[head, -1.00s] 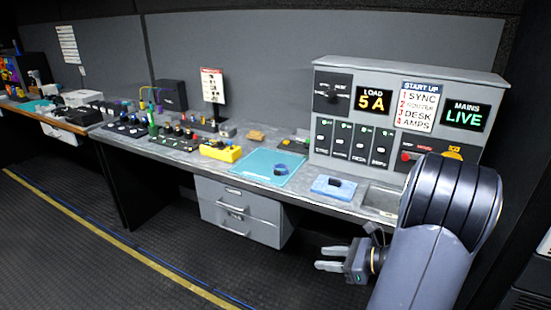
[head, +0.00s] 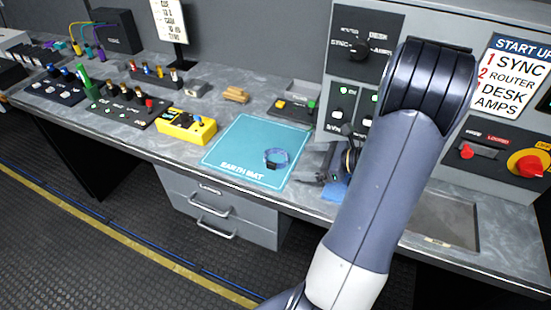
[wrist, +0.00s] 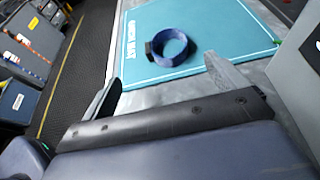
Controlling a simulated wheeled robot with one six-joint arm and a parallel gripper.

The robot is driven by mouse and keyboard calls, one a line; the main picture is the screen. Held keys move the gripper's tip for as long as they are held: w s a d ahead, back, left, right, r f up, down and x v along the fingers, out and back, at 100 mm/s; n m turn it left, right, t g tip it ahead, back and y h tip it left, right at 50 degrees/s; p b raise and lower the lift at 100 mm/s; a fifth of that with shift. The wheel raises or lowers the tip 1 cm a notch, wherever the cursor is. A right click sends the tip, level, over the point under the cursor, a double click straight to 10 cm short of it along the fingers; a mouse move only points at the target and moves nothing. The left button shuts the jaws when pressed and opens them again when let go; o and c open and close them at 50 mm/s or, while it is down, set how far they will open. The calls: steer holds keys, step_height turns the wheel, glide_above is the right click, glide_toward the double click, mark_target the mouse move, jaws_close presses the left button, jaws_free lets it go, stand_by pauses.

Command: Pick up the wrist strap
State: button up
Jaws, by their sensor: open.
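The wrist strap (head: 276,159) is a blue loop with a dark block on it. It lies on the teal earth mat (head: 240,140) on the grey worktop. In the wrist view the strap (wrist: 170,47) sits on the mat (wrist: 210,22), beyond and between my two fingers. My gripper (head: 309,178) is just right of the mat in the head view, partly hidden by my arm. In the wrist view my gripper (wrist: 160,82) has its fingers wide apart with nothing between them. The strap is apart from both fingers.
A yellow box (head: 186,126) stands left of the mat. A wooden block (head: 236,95) and a small panel with buttons (head: 295,107) lie behind it. A blue item (head: 333,191) is mostly hidden behind my arm. A grey control cabinet (head: 425,25) rises at the right.

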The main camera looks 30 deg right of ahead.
mark_target(267, 157)
steer(key=w, duration=0.2)
steer(key=w+a+f, duration=0.1)
steer(key=shift+p+x, duration=0.45)
steer(key=shift+x, duration=2.6)
steer(key=c, duration=1)
